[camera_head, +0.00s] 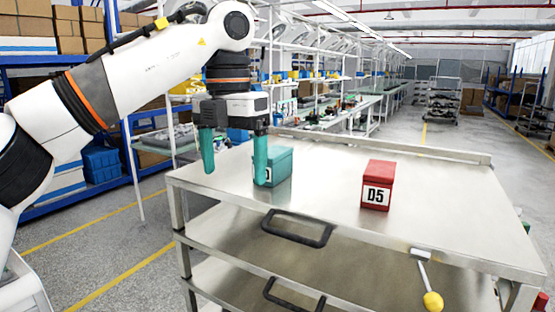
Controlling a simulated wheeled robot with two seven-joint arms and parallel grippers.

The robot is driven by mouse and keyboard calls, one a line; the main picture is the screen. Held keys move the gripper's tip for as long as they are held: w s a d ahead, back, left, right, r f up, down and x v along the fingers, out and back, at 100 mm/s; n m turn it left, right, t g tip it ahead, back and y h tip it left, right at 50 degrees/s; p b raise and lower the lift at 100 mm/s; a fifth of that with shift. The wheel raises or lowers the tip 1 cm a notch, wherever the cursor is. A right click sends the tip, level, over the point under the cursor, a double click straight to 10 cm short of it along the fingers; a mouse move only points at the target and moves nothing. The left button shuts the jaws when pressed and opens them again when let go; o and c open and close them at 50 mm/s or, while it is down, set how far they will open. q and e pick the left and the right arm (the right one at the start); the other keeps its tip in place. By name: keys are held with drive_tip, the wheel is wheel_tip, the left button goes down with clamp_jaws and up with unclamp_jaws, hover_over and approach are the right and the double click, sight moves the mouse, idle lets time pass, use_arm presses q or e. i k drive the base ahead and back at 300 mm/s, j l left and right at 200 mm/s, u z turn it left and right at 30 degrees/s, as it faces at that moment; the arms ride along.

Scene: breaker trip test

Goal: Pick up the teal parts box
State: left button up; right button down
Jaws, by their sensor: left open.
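The teal parts box (278,164) stands on the top of a steel cart, left of its middle. Part of its front and label is hidden behind a finger of my left gripper. My left gripper (234,170) points down with its two teal fingers spread apart and nothing between them. Its right finger overlaps the left side of the box in the picture; I cannot tell whether they touch. Its left finger hangs out by the cart's left edge. My right gripper does not show.
A red box labelled D5 (377,186) stands on the steel cart (330,213), right of the teal box. The cart top between and around the boxes is bare. A raised rim runs along its back. A black handle (298,228) sits at the front. Shelves with cartons stand at left.

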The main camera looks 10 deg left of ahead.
sight(280, 161)
drive_tip(key=i, duration=1.1)
